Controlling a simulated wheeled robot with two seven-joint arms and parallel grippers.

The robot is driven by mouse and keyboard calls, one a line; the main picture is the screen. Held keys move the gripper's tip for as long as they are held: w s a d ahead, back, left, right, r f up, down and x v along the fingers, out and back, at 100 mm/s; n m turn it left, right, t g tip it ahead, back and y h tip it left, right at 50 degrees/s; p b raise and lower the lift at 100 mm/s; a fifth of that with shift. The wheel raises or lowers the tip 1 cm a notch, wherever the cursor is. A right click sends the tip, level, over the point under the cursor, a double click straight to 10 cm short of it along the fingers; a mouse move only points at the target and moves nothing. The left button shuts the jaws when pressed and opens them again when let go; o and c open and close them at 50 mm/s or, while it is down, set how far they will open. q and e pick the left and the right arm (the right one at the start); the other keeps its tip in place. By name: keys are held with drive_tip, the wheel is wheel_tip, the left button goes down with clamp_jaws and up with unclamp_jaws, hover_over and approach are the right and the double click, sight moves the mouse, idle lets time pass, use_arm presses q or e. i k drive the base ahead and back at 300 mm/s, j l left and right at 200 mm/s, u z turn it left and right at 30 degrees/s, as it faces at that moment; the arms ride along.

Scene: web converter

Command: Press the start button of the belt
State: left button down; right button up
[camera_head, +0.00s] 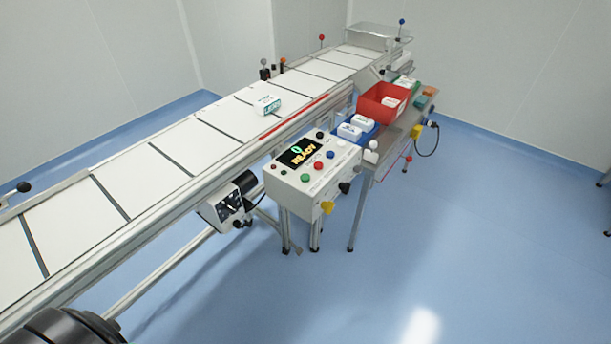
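The conveyor belt (150,165) runs from the lower left to the upper right, with white panels and dark cross strips. A white control box (320,192) on legs stands at its near side. Its display (299,152) reads "0 READY". On the box top are a green button (305,177), a red button (318,166), a blue button (330,155) and a white one (341,144). Which one is the start button cannot be read from labels. A white carton with teal print (266,104) lies on the belt. Neither of my grippers shows.
A side table (392,150) right of the box holds a red bin (383,101), a blue tray (366,137) with white cartons, and small coloured items. A white motor unit (228,203) hangs under the belt. The blue floor in front is clear. A black part at bottom left looks like mine.

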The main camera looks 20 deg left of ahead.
sight(304, 177)
drive_tip(key=i+l+u, duration=0.1)
drive_tip(key=l, duration=0.25)
drive_tip(key=i+l+u, duration=0.2)
drive_tip(key=i+l, duration=0.15)
drive_tip(key=l, duration=0.35)
drive_tip(key=i+l+u, duration=0.1)
drive_tip(key=l, duration=0.25)
drive_tip(key=i+l+u, duration=0.1)
drive_tip(key=l, duration=0.25)
